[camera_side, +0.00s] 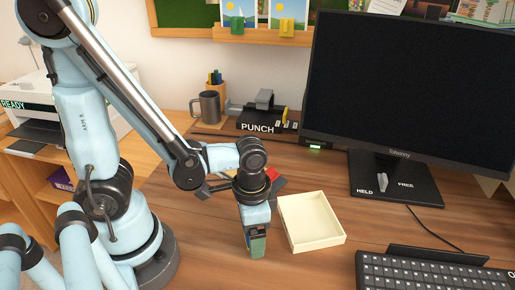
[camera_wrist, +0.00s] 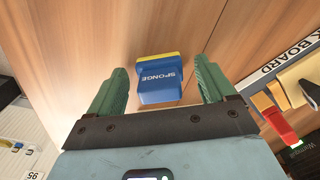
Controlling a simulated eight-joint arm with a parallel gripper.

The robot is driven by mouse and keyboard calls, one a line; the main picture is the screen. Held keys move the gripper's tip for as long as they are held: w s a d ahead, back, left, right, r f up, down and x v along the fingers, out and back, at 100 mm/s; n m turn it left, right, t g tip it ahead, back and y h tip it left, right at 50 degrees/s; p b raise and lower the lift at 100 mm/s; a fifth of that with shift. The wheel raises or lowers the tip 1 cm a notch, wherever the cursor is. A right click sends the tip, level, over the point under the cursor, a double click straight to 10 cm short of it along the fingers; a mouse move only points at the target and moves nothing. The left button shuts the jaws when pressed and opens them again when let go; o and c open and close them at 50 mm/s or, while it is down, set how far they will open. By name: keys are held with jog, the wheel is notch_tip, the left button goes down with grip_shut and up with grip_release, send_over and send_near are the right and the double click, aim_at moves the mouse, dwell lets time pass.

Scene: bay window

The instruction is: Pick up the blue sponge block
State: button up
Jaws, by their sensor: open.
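The blue sponge block (camera_wrist: 160,88) lies on the wooden desk in the wrist view, with a yellow band along its far edge and the word SPONGE on it. My gripper (camera_wrist: 160,68) is open, with one green finger to the left of the block and one to the right. Desk shows between the block and each finger. In the side view my gripper (camera_side: 257,245) points down over the desk, left of the cream tray. There the block is mostly or wholly hidden by the fingers.
The empty cream tray (camera_side: 320,241) stands close to the right of my gripper. A keyboard (camera_side: 430,272) and monitor (camera_side: 405,85) are farther right. A grey mug (camera_side: 209,106) and a black punch (camera_side: 262,122) stand behind. In the wrist view, a labelled board (camera_wrist: 285,55) with coloured pieces lies at right.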

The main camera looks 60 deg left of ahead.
jog(key=shift+f, duration=0.15)
jog(key=shift+c, duration=0.2)
jog(key=c, duration=1.1)
jog(key=shift+r, duration=0.25)
jog(key=shift+r, duration=0.8)
notch_tip(320, 180, up, 2)
jog(key=s+d+r, duration=0.2)
jog(key=s, duration=0.1)
jog(key=s+d+r, duration=0.2)
jog(key=s+d, duration=0.1)
jog(key=s+d+r, duration=0.2)
jog(key=r, duration=0.1)
jog(key=shift+s+d, duration=0.4)
